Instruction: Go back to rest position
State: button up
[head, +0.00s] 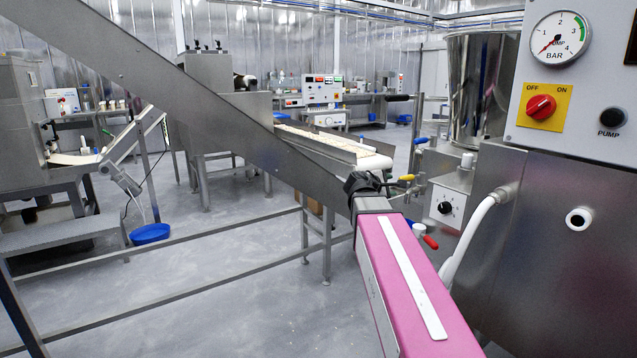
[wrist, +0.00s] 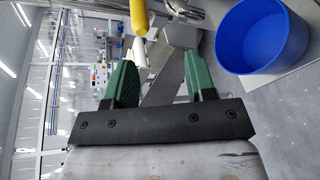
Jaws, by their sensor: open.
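My gripper (wrist: 158,62) shows in the wrist view with its two green fingers wide apart. It is open, and nothing is held between the fingers. A yellow handle (wrist: 139,15) and a white handle (wrist: 140,50) show beyond the gap, toward the left finger; the distance to them cannot be told. In the head view I cannot make out the green fingers.
A blue bucket (wrist: 262,38) shows beyond the right finger. In the head view, a steel machine (head: 560,220) with a red switch (head: 541,107) stands close on the right. A conveyor (head: 340,148) lies ahead. A blue bowl (head: 150,233) sits at left.

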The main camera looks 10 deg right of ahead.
jog(key=s+a+f+m+g+y, duration=0.3)
jog(key=s+a+f+m+y, duration=0.1)
jog(key=f, duration=0.8)
jog(key=s+a+f+m+g+y, duration=0.3)
jog(key=s+a+f, duration=0.3)
jog(key=f, duration=0.6)
jog(key=s+a+f+m+g+y, duration=0.3)
jog(key=s+a+f+m+y, duration=0.2)
jog(key=s+f, duration=0.3)
notch_tip(320, 180, down, 4)
jog(key=shift+s+f+m, duration=0.1)
jog(key=shift+s+m, duration=0.2)
jog(key=shift+m, duration=0.3)
jog(key=shift+c, duration=0.8)
